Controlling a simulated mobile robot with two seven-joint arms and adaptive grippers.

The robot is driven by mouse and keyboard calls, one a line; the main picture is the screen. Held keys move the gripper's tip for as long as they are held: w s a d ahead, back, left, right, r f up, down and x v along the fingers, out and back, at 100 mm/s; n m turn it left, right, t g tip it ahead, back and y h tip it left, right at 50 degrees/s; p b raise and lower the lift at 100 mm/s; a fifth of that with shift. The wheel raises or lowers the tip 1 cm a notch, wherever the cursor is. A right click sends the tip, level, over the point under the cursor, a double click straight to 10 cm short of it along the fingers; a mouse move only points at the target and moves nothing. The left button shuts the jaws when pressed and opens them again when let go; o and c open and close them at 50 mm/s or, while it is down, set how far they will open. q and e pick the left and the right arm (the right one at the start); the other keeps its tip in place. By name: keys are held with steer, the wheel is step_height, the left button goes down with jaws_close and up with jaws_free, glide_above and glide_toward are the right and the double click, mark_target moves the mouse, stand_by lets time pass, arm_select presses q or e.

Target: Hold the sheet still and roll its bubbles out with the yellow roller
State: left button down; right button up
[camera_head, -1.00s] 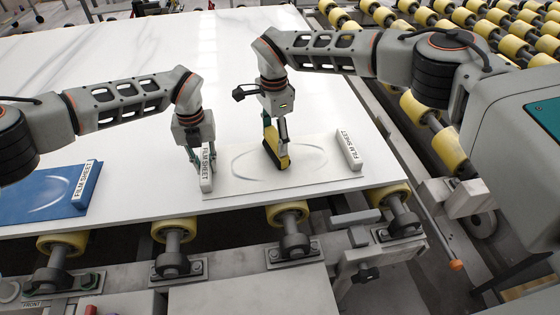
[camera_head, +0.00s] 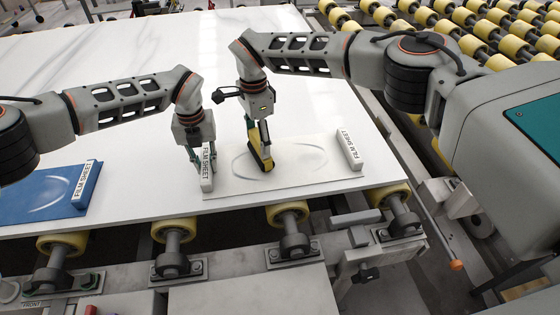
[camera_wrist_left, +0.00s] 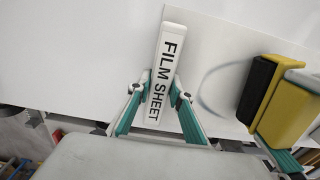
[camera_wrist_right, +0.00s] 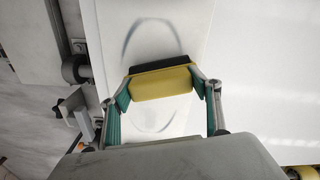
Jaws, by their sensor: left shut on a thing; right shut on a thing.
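The pale film sheet (camera_head: 310,178) lies on the white slab with a white end bar at each side. A large oval bubble mark (camera_head: 305,155) shows on it, partly hidden by the roller. My left gripper (camera_head: 204,178) is shut on the left bar labelled FILM SHEET (camera_wrist_left: 163,75), its fingers either side of the bar. My right gripper (camera_head: 256,140) is shut on the yellow roller (camera_head: 262,158), which also shows in the right wrist view (camera_wrist_right: 160,84). The roller has a black edge and is over the left part of the oval; I cannot tell whether it touches the sheet.
A blue film sheet (camera_head: 40,196) with its own labelled bar (camera_head: 85,184) lies on the slab at the left. The right end bar (camera_head: 349,150) stands free. Yellow conveyor rollers (camera_head: 288,211) run below the slab's front edge. The slab behind the arms is clear.

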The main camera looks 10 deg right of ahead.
steer(key=shift+s+a+f, duration=0.1)
steer(key=shift+s+a, duration=0.05)
steer(key=shift+a, duration=1.6)
steer(key=shift+s+a, duration=0.2)
steer(key=shift+a, duration=1.4)
steer(key=shift+s+r, duration=0.2)
steer(key=shift+s, duration=0.5)
steer(key=shift+d+r, duration=0.25)
steer(key=shift+d, duration=1.15)
steer(key=shift+w+d+r, duration=0.1)
steer(key=shift+d+r, duration=0.05)
steer(key=shift+d, duration=0.95)
steer(key=shift+w+d+f, duration=0.1)
steer(key=shift+d+f, duration=0.15)
steer(key=shift+d, duration=1.25)
steer(key=shift+s+d+f, duration=0.1)
steer(key=shift+d+f, duration=0.1)
steer(key=shift+d, duration=1.35)
steer(key=shift+w+d+f, duration=0.1)
steer(key=shift+d+f, duration=0.15)
steer(key=shift+d, duration=1.25)
